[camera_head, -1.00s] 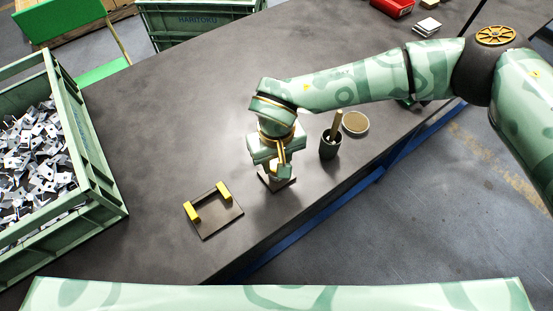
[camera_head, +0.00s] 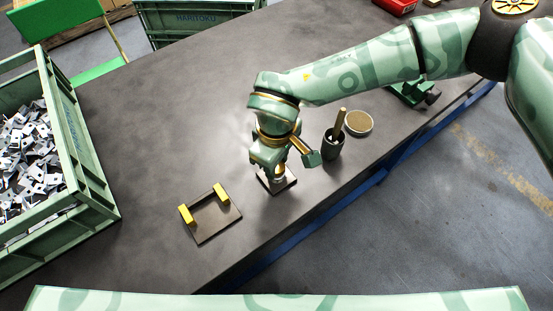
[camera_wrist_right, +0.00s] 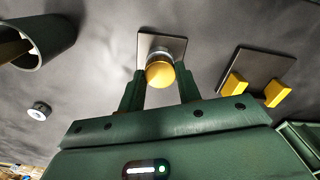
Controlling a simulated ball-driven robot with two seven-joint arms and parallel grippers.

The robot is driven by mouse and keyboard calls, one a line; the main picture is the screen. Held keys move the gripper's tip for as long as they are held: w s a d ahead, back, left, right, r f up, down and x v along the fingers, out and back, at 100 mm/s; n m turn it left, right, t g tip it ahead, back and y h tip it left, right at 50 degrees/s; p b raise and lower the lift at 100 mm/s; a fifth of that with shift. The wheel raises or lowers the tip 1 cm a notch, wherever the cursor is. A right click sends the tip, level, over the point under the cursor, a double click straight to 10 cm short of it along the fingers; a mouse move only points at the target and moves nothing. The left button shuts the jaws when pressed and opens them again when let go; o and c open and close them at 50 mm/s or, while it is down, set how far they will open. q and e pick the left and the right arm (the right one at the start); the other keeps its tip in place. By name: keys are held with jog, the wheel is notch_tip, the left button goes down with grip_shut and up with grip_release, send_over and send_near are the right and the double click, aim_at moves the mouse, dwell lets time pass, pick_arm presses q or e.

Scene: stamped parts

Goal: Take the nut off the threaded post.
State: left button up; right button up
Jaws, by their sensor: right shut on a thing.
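The threaded post stands on a small dark square base plate (camera_head: 289,180); the plate also shows in the wrist view (camera_wrist_right: 174,45). My right gripper (camera_head: 279,172) points down over the plate. In the wrist view its two fingers (camera_wrist_right: 160,84) flank a round brass-coloured nut (camera_wrist_right: 160,73), and the gripper is shut on it. A bright metal ring or collar (camera_wrist_right: 157,57) shows just beyond the nut, toward the plate. The thread itself is hidden, so I cannot tell how far up the post the nut sits. My left gripper is not in view.
A brown plate with two yellow blocks (camera_head: 204,225) lies to the left. A dark cup (camera_head: 332,150) with a wooden handle and a round tin (camera_head: 358,123) stand to the right. A green crate (camera_head: 95,185) of metal parts is at far left. The table's front edge is close.

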jog(key=o, duration=1.1)
jog(key=shift+c, duration=0.2)
notch_tip(320, 180, up, 12)
jog(key=p, duration=0.2)
